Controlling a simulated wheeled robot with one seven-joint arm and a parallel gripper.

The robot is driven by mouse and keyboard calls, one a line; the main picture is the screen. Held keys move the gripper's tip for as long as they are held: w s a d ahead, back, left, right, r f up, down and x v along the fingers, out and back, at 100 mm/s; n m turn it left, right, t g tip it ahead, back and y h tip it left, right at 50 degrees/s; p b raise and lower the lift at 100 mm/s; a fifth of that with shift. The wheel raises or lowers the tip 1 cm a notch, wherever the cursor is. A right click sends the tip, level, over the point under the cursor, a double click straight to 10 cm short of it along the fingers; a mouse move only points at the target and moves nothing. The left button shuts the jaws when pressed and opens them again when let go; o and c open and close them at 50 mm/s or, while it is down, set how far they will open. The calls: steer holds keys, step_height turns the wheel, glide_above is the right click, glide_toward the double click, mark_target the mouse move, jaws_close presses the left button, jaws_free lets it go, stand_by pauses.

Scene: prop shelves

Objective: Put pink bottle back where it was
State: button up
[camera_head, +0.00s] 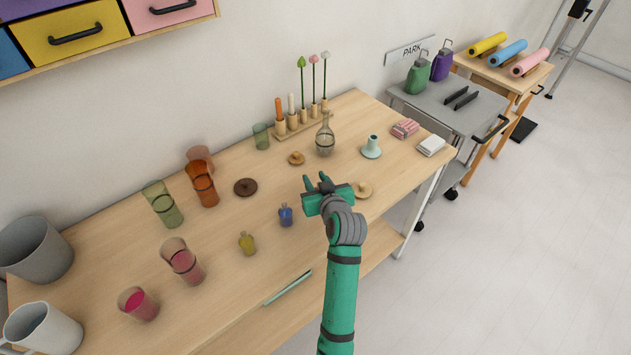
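I see no pink bottle in this view; one could be hidden behind my gripper. My gripper (316,181) is over the right half of the wooden table (225,270), pointing away toward the wall. Its fingers are apart and I see nothing between them. A small blue bottle (286,216) stands left of and nearer than my gripper. A small yellow-green bottle (247,244) stands further left. A round light wooden piece (363,190) lies just right of my gripper, partly covered by it.
A glass flask (325,138) and a pale teal vase (372,147) stand behind my gripper. A wooden holder (301,123) bears candles and flowers. Stacked glasses (202,184) and a red-pink glass (138,304) stand left. A grey cart (455,105) is at right.

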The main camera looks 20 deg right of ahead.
steer(key=v, duration=1.2)
steer(key=shift+w, duration=0.15)
